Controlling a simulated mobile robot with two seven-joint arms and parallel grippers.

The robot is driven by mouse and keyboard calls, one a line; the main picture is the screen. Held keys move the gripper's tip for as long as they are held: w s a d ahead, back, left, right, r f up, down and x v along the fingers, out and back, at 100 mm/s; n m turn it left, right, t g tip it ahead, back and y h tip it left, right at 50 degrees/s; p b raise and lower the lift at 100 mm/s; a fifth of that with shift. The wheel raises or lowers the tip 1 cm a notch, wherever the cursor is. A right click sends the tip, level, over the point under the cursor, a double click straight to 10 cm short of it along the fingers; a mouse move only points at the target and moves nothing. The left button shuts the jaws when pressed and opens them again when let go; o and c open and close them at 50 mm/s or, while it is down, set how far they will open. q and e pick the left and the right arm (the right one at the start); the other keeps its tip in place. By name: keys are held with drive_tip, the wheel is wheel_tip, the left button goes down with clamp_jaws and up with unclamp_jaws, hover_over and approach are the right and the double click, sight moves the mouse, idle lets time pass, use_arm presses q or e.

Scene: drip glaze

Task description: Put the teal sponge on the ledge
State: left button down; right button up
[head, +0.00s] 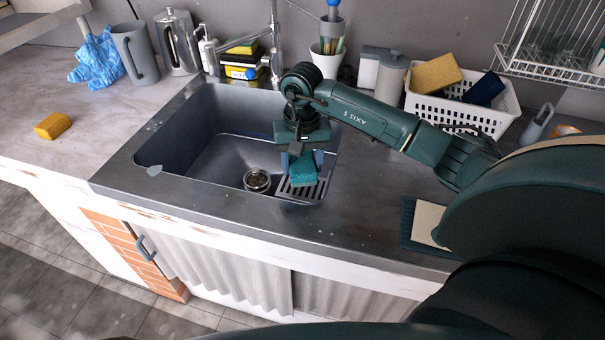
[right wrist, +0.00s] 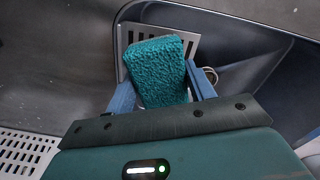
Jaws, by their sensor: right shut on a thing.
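The teal sponge (head: 303,170) is held in my right gripper (head: 304,158) over the right side of the sink. In the right wrist view the sponge (right wrist: 158,72) sits between the two blue fingers, and the gripper is shut on it. The slotted metal ledge (head: 312,193) is in the sink's front right corner, directly beneath the sponge in the picture. The ledge (right wrist: 133,36) also shows behind the sponge in the right wrist view, partly hidden. I cannot tell if the sponge touches it. My left gripper is not in view.
The sink (head: 205,165) has a drain (head: 257,180) left of the ledge. The faucet (head: 274,50) stands behind it. A white basket (head: 462,108) with sponges is at the back right. A yellow sponge (head: 53,126) and a blue cloth (head: 97,60) lie on the left counter.

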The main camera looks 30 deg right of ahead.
sight(302, 163)
wheel_tip(302, 163, down, 3)
drive_tip(key=shift+f, duration=0.4)
drive_tip(key=shift+f, duration=0.25)
drive_tip(key=o, duration=0.9)
drive_tip(key=shift+r, duration=0.1)
wheel_tip(302, 163, up, 12)
drive_tip(key=shift+r+b, duration=0.2)
drive_tip(key=shift+b, duration=0.4)
drive_tip(key=shift+s+a, duration=0.1)
